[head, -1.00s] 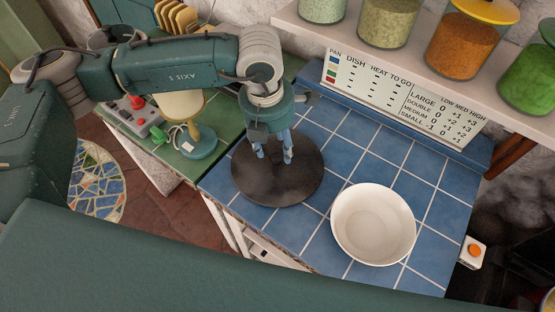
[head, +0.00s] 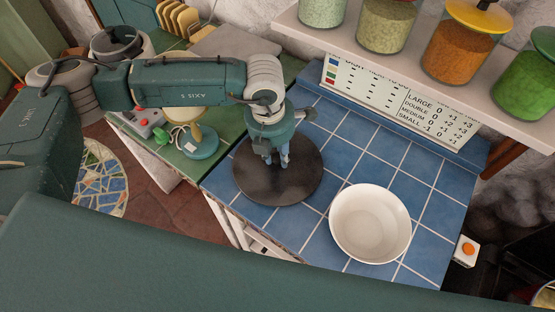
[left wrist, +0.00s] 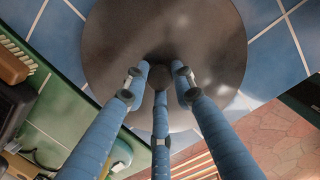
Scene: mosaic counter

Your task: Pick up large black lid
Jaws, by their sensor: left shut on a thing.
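The large black lid (head: 270,188) is a dark round disc on the blue tiled counter, left of the white bowl in the head view. It fills the upper middle of the left wrist view (left wrist: 215,50). My left gripper (head: 277,160) is over the middle of the lid, pointing down. In the left wrist view its blue fingers (left wrist: 160,82) are closed in around a small dark knob at the lid's centre. Whether the lid touches the counter is hard to tell. My right gripper is not in view.
A white bowl (head: 370,224) stands close to the lid's right. A green counter (head: 222,135) with a lamp-like object (head: 200,142) lies to the left. A shelf (head: 430,75) with several jars overhangs the back. Blue tiles at the right are clear.

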